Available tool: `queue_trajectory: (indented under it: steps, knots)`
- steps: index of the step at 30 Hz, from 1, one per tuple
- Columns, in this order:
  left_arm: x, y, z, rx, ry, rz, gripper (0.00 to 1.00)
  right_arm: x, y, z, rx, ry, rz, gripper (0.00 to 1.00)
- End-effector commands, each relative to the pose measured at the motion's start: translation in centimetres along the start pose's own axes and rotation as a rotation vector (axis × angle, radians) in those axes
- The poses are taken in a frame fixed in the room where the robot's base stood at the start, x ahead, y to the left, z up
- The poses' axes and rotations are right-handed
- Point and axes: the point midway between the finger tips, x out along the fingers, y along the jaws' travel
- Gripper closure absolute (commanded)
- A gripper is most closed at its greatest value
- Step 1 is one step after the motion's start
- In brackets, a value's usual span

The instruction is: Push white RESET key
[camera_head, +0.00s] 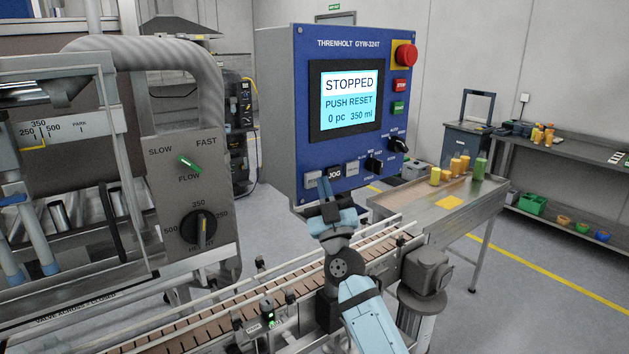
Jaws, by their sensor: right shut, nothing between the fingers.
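A blue control panel (345,60) stands in the middle of the view. Its screen (348,101) reads STOPPED, PUSH RESET, 0 pc, 350 ml. The small lettering on the pale keys is too small to read, so I cannot tell which is RESET. My right gripper (324,184) is shut and empty, pointing up at the lower left of the panel. It partly covers the key row; I cannot tell whether it touches. My left gripper is out of view.
The panel also carries a red emergency button (405,55), a red key (401,86), a green key (398,108) and two black rotary knobs (374,165). A conveyor (230,318) runs below my right arm. A steel table (470,193) with yellow and green pieces stands right.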

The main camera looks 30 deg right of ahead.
Motion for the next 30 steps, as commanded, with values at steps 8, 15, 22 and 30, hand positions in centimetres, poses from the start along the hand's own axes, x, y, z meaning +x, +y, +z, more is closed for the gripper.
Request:
queue_trajectory:
  steps: [8,15,22,30]
  knots:
    - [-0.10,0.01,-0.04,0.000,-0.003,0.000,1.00,0.43,-0.26,0.23,0.000,-0.001,0.000,1.00]
    - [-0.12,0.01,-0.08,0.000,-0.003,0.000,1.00,0.60,-0.44,0.43,0.000,0.000,0.000,1.00]
    - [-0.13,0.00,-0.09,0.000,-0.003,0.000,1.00,0.62,-0.45,0.44,0.000,0.000,0.000,1.00]
    - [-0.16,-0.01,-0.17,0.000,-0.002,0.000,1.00,0.81,-0.59,0.60,0.000,0.000,0.000,1.00]
